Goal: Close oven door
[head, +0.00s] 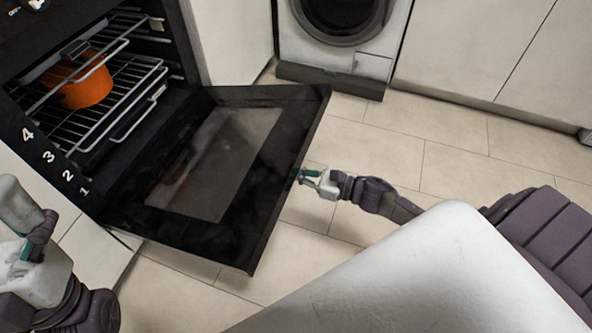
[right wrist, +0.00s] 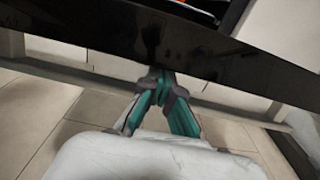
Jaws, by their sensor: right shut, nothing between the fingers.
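The black oven door (head: 225,165) hangs open in the head view, folded down and out from the oven, with its glass panel facing up. In the right wrist view the door's dark edge (right wrist: 150,42) crosses the upper part of the picture. My right gripper (head: 303,175) is shut and empty at the door's outer edge. Its fingertips (right wrist: 158,76) appear at or just under that edge; I cannot tell if they touch it. My left gripper (head: 30,240) is at the lower left of the head view, and its fingers are not clear enough to judge.
Inside the oven, an orange pot (head: 78,82) stands on a wire rack (head: 125,88). A washing machine (head: 345,40) and white cabinets (head: 470,45) line the back. The tiled floor (head: 390,140) is clear right of the door.

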